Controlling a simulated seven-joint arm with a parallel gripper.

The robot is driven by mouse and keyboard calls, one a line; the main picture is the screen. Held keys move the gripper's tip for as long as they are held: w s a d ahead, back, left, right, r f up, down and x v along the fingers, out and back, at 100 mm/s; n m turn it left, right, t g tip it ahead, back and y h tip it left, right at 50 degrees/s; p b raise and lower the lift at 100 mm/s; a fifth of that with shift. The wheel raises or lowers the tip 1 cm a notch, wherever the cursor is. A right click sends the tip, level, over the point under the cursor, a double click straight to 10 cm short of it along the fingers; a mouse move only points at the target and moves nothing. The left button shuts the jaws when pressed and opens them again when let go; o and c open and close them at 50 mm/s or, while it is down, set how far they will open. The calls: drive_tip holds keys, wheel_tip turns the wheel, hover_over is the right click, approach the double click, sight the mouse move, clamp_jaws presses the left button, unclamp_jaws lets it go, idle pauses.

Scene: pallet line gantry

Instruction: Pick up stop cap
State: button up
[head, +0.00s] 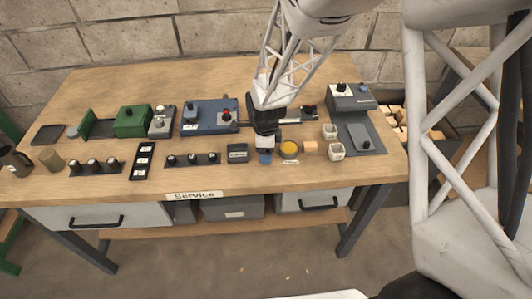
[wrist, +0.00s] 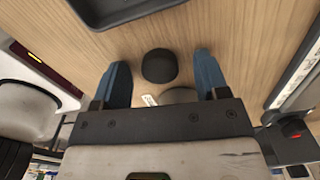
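A dark round cap, which looks like the stop cap (wrist: 160,66), stands on the wooden table in the wrist view, in line with the gap between my fingers. My gripper (wrist: 161,72) is open, with a blue finger on each side of the cap and room beside both. I cannot tell how high the fingertips are above the table. A second dark round thing (wrist: 181,95) is partly hidden by my gripper's body, with a small white label beside it. In the head view my gripper (head: 265,156) is low over the front middle of the table, and I cannot make out the cap there.
A yellow-topped round container (head: 289,148) and a tan block (head: 310,147) stand just right of my gripper, with white cups (head: 336,151) beyond. A dark box (head: 238,153) is close on the left. A blue station (head: 209,116) stands behind. The table's front edge is near.

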drive_tip(key=c, duration=1)
drive_tip(key=shift+o, duration=0.2)
drive_tip(key=shift+r, duration=0.1)
drive_tip(key=shift+r, duration=0.75)
wheel_tip(320, 180, up, 2)
drive_tip(key=s+d+r, duration=0.1)
drive_tip(key=s+d, duration=0.2)
drive_tip(key=s, duration=1.2)
drive_tip(key=shift+s+d+r, duration=0.15)
drive_tip(key=shift+s+d, duration=0.05)
drive_tip(key=shift+s, duration=0.1)
drive_tip(key=shift+w, duration=0.1)
drive_tip(key=w+r, duration=0.2)
drive_tip(key=w, duration=0.9)
drive_tip(key=w+r, duration=0.3)
drive_tip(key=w, duration=0.8)
drive_tip(key=w+r, duration=0.3)
drive_tip(key=w, duration=0.8)
drive_tip(key=shift+w+a, duration=0.2)
drive_tip(key=shift+a, duration=0.05)
